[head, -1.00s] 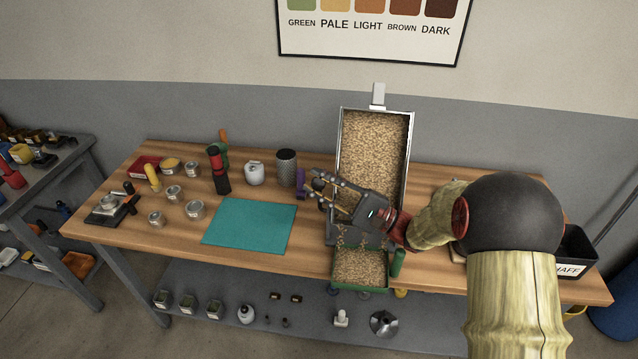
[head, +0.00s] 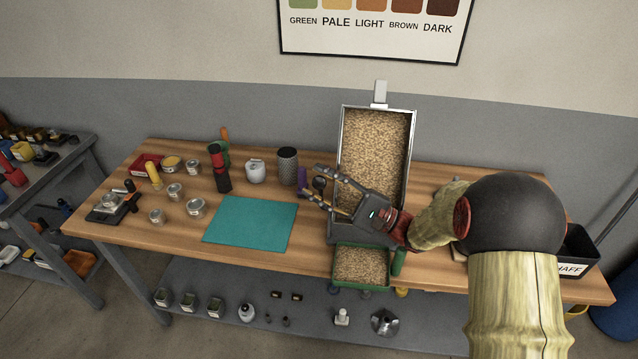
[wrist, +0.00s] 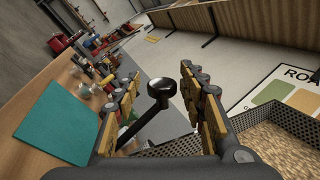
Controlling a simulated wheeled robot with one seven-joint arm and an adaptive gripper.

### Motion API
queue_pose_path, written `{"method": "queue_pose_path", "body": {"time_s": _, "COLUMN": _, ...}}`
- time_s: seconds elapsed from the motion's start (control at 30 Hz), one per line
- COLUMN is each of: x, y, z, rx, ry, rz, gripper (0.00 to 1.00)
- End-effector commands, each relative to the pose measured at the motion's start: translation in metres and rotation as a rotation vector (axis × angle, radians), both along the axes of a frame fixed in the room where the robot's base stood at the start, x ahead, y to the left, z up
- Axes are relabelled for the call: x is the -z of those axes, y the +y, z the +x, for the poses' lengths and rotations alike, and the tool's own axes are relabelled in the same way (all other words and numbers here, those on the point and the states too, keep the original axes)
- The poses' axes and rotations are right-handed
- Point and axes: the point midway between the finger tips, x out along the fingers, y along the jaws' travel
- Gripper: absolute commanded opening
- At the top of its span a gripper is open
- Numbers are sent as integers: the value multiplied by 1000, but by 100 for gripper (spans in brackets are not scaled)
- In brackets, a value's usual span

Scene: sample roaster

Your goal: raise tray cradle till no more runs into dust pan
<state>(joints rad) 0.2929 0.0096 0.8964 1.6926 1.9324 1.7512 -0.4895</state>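The tray cradle (head: 411,143) is a long metal tray full of pale grain, at the middle right of the bench in the head view. It also shows in the wrist view (wrist: 291,118). The green dust pan (head: 336,264) sits below its front end and holds a bed of grain. No grain shows falling between them. My gripper (head: 310,178) is left of the cradle, fingers pointing left. In the wrist view my gripper (wrist: 160,78) is open, its fingers either side of a black knob (wrist: 162,88) on a lever, with gaps showing. My gripper hides part of the cradle's lower left side.
A teal mat (head: 250,223) lies left of my gripper. A dark mesh cup (head: 287,166), a white jar (head: 255,171) and a red-and-black cylinder (head: 219,168) stand behind it. Several small tins are further left. A black chaff bin (head: 578,248) is at the right end.

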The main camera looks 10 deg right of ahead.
Motion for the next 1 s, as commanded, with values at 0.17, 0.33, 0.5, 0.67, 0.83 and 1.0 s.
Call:
{"method": "queue_pose_path", "body": {"time_s": 0.17, "x": -1, "y": 0, "z": 0, "rx": 0, "ry": -2, "rz": 0, "gripper": 43}}
{"method": "queue_pose_path", "body": {"time_s": 0.33, "x": 0, "y": -3, "z": -1, "rx": 1, "ry": -2, "rz": 0, "gripper": 43}}
{"method": "queue_pose_path", "body": {"time_s": 0.5, "x": 7, "y": -21, "z": -10, "rx": 5, "ry": -1, "rz": 1, "gripper": 43}}
{"method": "queue_pose_path", "body": {"time_s": 0.67, "x": 19, "y": -48, "z": -25, "rx": 6, "ry": 0, "rz": 0, "gripper": 43}}
{"method": "queue_pose_path", "body": {"time_s": 0.83, "x": 29, "y": -75, "z": -40, "rx": 5, "ry": 0, "rz": 0, "gripper": 43}}
{"method": "queue_pose_path", "body": {"time_s": 1.0, "x": 37, "y": -92, "z": -50, "rx": 3, "ry": 0, "rz": 1, "gripper": 43}}
